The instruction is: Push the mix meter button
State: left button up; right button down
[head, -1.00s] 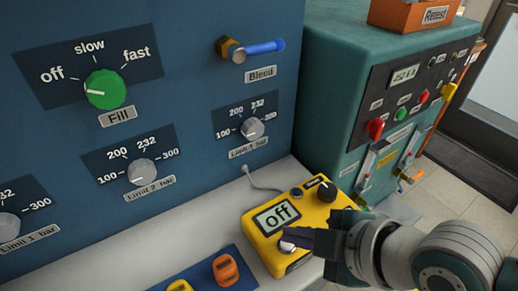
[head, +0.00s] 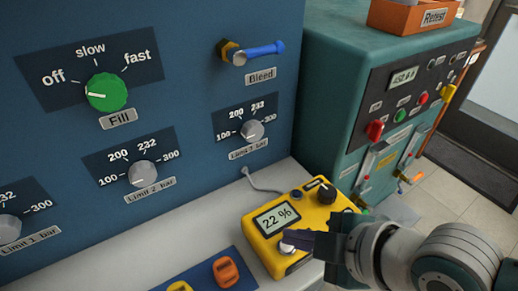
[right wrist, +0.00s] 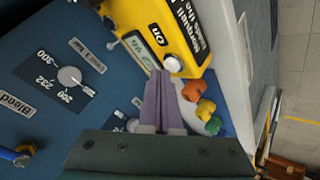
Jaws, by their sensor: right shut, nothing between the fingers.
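The yellow mix meter (head: 325,219) sits on the pale bench, its screen (head: 277,218) reading "22 %". Its whitish round button (head: 287,248) is at the lower left of its top face, partly behind my fingertips. My right gripper (head: 290,237) is shut and empty, its purple fingers over the button from the right. In the right wrist view, the fingertips (right wrist: 160,74) are right beside the button (right wrist: 173,64); I cannot tell whether they touch it. The meter (right wrist: 140,18) fills the top middle there. My left gripper is not in view.
The blue panel (head: 60,140) with the green Fill knob (head: 106,92) stands behind. A blue mat (head: 203,279) with orange and yellow pieces lies left of the meter. A teal cabinet (head: 320,85) with an orange Retest box (head: 400,14) stands to the right.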

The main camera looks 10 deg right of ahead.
aim_at(293, 252)
notch_tip(293, 252, up, 6)
jog(key=p, duration=0.6)
dwell(0.4)
dwell(1.5)
